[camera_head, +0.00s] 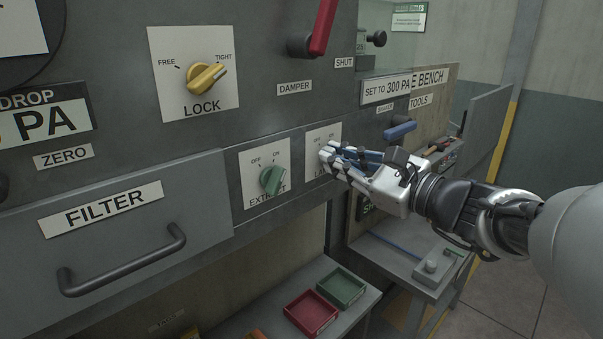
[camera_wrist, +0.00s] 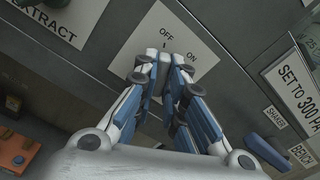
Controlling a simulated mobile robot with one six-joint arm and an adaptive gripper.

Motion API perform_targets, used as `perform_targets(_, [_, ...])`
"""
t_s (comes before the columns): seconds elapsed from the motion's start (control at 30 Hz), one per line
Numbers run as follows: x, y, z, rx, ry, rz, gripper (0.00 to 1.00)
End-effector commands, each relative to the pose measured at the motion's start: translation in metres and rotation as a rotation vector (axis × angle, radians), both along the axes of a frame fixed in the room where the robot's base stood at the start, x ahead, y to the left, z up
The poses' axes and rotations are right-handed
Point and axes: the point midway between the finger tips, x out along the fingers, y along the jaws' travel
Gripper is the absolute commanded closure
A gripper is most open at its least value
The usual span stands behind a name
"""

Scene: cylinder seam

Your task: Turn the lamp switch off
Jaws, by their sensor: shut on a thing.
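The lamp switch sits on a pale plate (camera_head: 322,137) marked OFF and ON, right of the extract switch; its lower label is partly covered. In the wrist view the same plate (camera_wrist: 185,30) shows OFF at the top and ON to the right. My gripper (camera_head: 331,156) reaches in from the right, its blue and white fingers at the plate. In the wrist view my gripper (camera_wrist: 164,62) is closed on the lamp switch knob (camera_wrist: 161,54). The fingers hide most of the knob, so I cannot tell which mark it points to.
The green extract switch (camera_head: 272,179) is close on the left. A yellow lock knob (camera_head: 207,77) and red damper handle (camera_head: 322,27) are above. A blue shaker handle (camera_head: 400,130) is to the right. Red (camera_head: 310,313) and green (camera_head: 342,287) trays lie below.

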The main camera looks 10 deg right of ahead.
Motion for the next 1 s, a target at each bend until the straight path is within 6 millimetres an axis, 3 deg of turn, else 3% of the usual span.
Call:
perform_targets(0.7, [0.0001, 0.0, 0.0004, -0.06, -0.043, 0.001, 1.0])
perform_targets(0.73, [0.0001, 0.0, 0.0004, -0.06, -0.043, 0.001, 0.87])
perform_targets(1.0, [0.0002, 0.0, 0.0002, -0.058, -0.042, 0.0, 0.69])
